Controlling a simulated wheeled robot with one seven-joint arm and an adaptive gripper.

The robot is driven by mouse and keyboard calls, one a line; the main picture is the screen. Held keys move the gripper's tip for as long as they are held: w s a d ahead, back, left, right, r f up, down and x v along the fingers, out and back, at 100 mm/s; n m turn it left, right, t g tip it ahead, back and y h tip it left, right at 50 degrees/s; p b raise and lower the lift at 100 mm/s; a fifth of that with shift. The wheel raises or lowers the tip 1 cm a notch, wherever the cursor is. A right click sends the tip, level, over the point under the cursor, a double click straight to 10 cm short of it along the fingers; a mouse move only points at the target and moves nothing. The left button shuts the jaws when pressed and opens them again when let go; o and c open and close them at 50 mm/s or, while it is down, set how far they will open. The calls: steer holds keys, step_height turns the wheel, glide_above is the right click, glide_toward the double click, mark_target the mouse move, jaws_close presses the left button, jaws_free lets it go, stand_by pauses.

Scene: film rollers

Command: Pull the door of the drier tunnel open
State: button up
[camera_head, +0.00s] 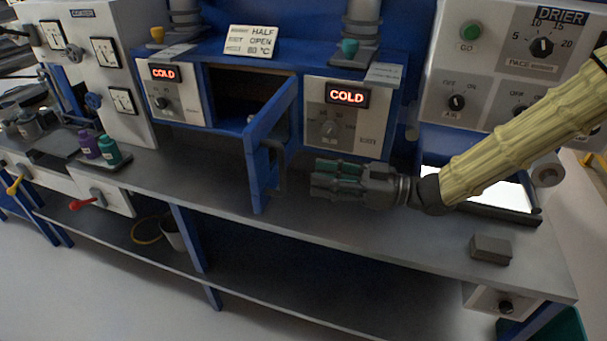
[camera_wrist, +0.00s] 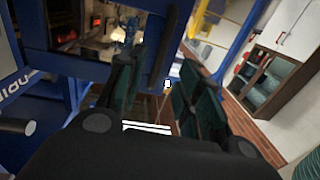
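The drier tunnel's blue door (camera_head: 257,160) stands swung outward over the bench, with its dark bar handle (camera_head: 278,170) on its right face. The dark tunnel opening (camera_head: 238,95) shows behind it, between two units with lit COLD displays. My gripper (camera_head: 314,179) is just right of the handle, pointing left, and appears apart from it. Its teal-padded fingers are spread, with nothing between them. The wrist view also shows the spread fingers (camera_wrist: 160,95), with blue framework beyond them; I cannot tell which part of it is the door.
Purple and green bottles (camera_head: 109,150) sit at the left on the grey bench (camera_head: 200,178). A small grey block (camera_head: 491,249) lies at the right. The bench front beside the door is clear.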

steer(key=shift+v, duration=1.4)
steer(key=s+d+f+m+h, duration=0.1)
steer(key=s+f+m+h, duration=0.2)
steer(key=f, duration=0.7)
steer(key=d+f+m+t+h, duration=0.1)
steer(key=f+m+h, duration=0.25)
steer(key=f, duration=0.65)
steer(key=s+d+f+m+h, duration=0.1)
steer(key=s+f+m+h, duration=0.2)
steer(key=f, duration=0.7)
steer(key=s+d+f+m+g+h, duration=0.2)
steer(key=s+d+f+g+h, duration=0.1)
steer(key=s+f, duration=0.5)
steer(key=s+d+f+m+g+h, duration=0.3)
steer(key=s+f, duration=0.6)
steer(key=s, duration=0.6)
steer(key=d+h, duration=0.2)
steer(key=d, duration=0.1)
steer(key=shift+s+d+m, duration=0.15)
steer(key=shift+d+m, duration=0.1)
steer(key=shift+m, duration=0.1)
